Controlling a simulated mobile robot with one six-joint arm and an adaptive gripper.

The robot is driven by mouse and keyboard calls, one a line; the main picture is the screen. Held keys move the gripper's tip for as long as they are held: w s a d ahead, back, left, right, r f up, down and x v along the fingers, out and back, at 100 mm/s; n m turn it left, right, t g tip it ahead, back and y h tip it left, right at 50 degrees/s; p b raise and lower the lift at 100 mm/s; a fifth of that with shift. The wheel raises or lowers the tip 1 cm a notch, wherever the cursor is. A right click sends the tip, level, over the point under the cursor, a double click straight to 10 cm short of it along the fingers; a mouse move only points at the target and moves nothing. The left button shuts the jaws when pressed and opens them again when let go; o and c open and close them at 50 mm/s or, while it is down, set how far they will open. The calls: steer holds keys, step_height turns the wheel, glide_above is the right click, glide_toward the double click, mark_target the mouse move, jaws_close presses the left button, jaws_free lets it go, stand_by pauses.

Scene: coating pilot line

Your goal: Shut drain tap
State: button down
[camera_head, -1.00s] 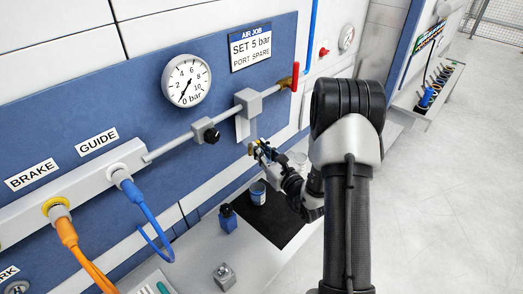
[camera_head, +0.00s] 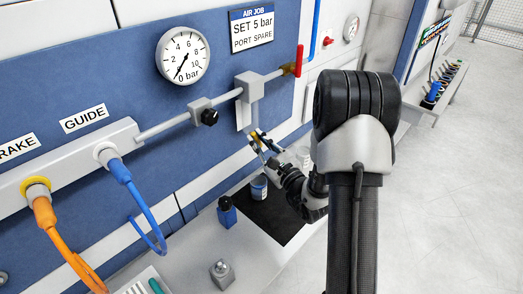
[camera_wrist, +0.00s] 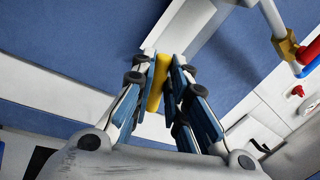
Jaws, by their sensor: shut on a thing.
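The drain tap's yellow handle (camera_wrist: 157,82) shows upright between my fingers in the wrist view, below a pale grey body. My gripper (camera_wrist: 160,85) is shut on it, with blue pads on both sides. In the head view my gripper (camera_head: 257,140) is just below the grey block on the pipe (camera_head: 249,88), with a little yellow between its fingers. The fingers hide most of the tap, and I cannot tell its exact turn.
A gauge (camera_head: 184,56) with its needle near 0, a black knob (camera_head: 210,117) and a red-handled valve (camera_head: 299,60) are on the wall line. Below, a tin (camera_head: 259,188) stands on a black mat (camera_head: 273,222), beside a blue bottle (camera_head: 227,211). Blue and orange hoses hang left.

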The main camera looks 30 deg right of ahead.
steer(key=shift+s+a+f+n+t+y+b, duration=0.2)
steer(key=shift+f+n+y+b, duration=0.6)
steer(key=shift+n, duration=1.85)
steer(key=shift+a+f+n+t+y+b, duration=0.1)
steer(key=shift+a+f+n+y+b, duration=0.65)
steer(key=shift+n, duration=1.85)
steer(key=shift+s+d+f+n+t+y+b, duration=0.15)
steer(key=shift+f+n+y+b, duration=0.25)
steer(key=shift+n+y+b, duration=1.55)
steer(key=shift+w+n+h+p, duration=0.1)
steer(key=shift+n+h+p, duration=0.45)
steer(key=shift+n+h, duration=0.35)
steer(key=c, duration=1.6)
jaws_free()
steer(key=v, duration=1.2)
steer(key=shift+d, duration=0.1)
